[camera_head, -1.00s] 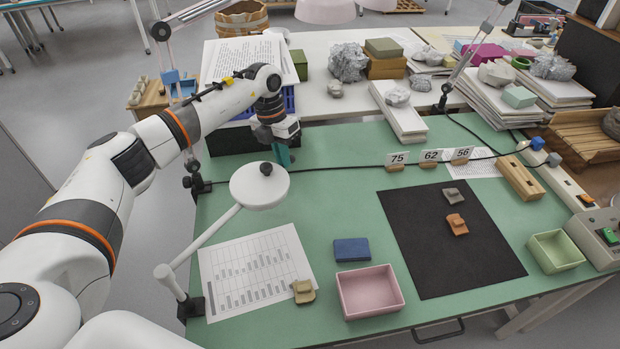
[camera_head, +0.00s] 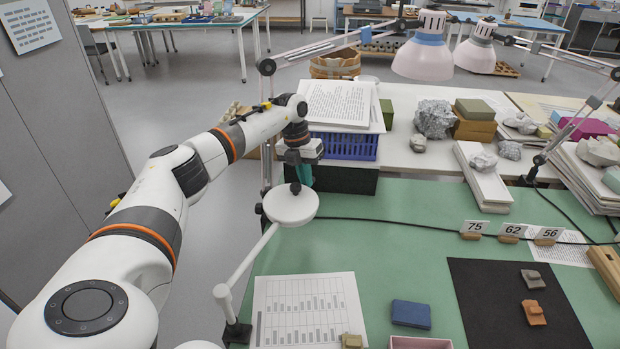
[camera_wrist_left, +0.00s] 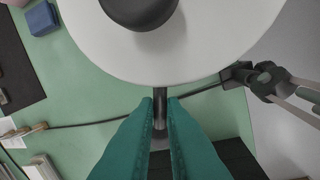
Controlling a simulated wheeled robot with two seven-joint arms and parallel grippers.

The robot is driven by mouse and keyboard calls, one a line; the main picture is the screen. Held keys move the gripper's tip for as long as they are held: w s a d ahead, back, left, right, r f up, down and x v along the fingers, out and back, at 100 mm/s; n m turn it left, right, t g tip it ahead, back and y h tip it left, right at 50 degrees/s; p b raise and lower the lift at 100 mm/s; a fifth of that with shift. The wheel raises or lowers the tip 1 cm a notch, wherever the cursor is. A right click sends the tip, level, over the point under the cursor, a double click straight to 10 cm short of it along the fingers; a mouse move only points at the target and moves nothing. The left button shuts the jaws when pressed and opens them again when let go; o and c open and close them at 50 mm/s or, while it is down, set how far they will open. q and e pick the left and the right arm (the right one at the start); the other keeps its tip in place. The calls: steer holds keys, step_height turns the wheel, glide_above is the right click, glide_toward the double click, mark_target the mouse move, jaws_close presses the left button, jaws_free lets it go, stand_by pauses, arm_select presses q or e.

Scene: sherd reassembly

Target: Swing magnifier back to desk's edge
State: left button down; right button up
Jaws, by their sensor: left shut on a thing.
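The head is close to the left edge, beyond the chart sheet. My left gripper (camera_head: 304,180) is at the far side of the head. In the left wrist view, the teal fingers (camera_wrist_left: 160,112) are shut on a short dark handle (camera_wrist_left: 160,97) at the rim of the white head (camera_wrist_left: 200,45). My right gripper is not in view.
A lamp stand's dark clamp (camera_wrist_left: 272,82) is on the left edge close to the magnifier head. A black cable (camera_head: 390,221) crosses the desk. The chart sheet (camera_head: 310,300), blue block (camera_head: 411,314) and black mat (camera_head: 490,300) lie nearer the front. A blue basket (camera_head: 345,146) stands behind.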

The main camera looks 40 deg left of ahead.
arm_select(q)
steer(key=c, duration=1.5)
jaws_free()
step_height(320, 180, up, 10)
steer(key=b, duration=0.1)
steer(key=shift+c, duration=0.2)
